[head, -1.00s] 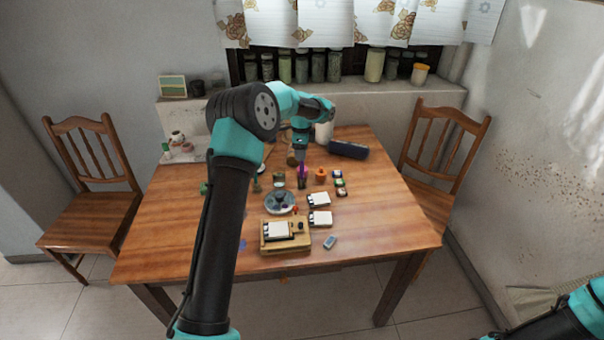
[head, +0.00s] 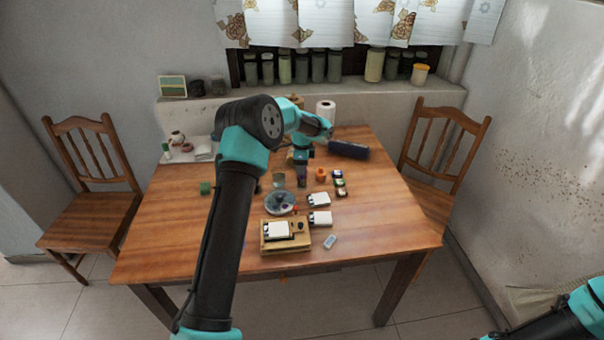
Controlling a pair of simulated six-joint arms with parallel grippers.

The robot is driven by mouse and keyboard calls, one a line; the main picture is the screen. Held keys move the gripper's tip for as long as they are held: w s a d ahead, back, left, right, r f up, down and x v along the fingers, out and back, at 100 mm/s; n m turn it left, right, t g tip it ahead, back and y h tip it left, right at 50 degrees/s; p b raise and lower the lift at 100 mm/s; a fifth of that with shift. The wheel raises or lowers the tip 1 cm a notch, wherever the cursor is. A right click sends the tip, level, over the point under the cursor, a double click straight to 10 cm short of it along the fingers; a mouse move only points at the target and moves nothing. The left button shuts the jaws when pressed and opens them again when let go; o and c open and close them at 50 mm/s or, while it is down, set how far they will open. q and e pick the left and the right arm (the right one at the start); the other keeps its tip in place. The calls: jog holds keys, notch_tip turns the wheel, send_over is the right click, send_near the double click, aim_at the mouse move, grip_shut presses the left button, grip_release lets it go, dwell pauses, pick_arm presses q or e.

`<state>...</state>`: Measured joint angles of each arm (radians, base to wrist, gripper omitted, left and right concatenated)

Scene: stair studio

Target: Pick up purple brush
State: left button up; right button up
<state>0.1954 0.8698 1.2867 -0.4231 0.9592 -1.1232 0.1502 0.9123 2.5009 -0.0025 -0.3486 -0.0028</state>
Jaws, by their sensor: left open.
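My left gripper (head: 301,176) points down over the far middle of the wooden table (head: 370,215). It is open. A small dark purple bit at its fingertips seems to be the purple brush (head: 301,183). The gripper hides most of it, and I cannot tell whether the fingers touch it. My right gripper is out of the picture; only part of that arm shows at the lower right.
A plate (head: 280,207) lies just in front of the gripper. Nearer stands a wooden box (head: 285,245) with a white-topped item. An orange item (head: 321,175) and small jars (head: 339,183) are to the right. A dark blue roll (head: 348,150) lies behind. The table's right front is clear.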

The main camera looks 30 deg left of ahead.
pick_arm(q)
jog(key=shift+f, duration=0.25)
jog(key=shift+c, duration=0.5)
grip_shut()
